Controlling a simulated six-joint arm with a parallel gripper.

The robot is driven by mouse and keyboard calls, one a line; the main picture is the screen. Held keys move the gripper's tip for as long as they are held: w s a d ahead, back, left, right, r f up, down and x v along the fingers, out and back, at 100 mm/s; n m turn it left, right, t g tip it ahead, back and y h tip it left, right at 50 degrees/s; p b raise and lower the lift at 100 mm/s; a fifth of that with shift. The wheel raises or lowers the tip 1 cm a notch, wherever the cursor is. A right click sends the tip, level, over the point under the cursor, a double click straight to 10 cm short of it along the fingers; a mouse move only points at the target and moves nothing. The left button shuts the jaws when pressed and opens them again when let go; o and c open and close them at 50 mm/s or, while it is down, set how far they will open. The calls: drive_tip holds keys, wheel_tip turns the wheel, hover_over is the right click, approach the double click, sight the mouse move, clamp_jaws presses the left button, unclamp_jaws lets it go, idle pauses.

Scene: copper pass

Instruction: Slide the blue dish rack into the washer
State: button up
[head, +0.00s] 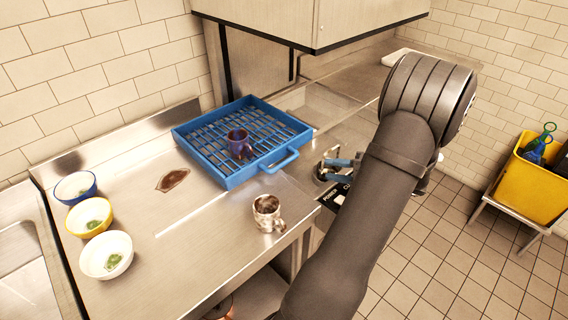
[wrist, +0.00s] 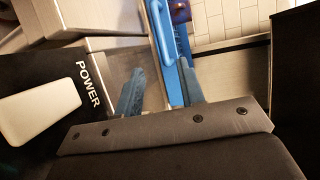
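The blue dish rack (head: 214,172) lies on the steel counter, its far right edge beside the washer opening; it also shows in the wrist view (wrist: 178,72). A dark purple mug (head: 239,144) stands in it. The rack's loop handle (head: 284,162) faces right, toward the front. The washer's steel hood (head: 360,22) is raised above its bay (head: 322,105). My gripper (head: 338,165) is right of the handle, apart from it. In the wrist view, its blue-tipped fingers (wrist: 160,92) are spread, with nothing visibly held between them.
Three bowls (head: 106,256) line the left side. A yellow bin (head: 535,188) stands at the far right.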

sight(286, 163)
drive_tip(key=x, duration=1.6)
drive_tip(key=shift+s, duration=0.1)
clamp_jaws()
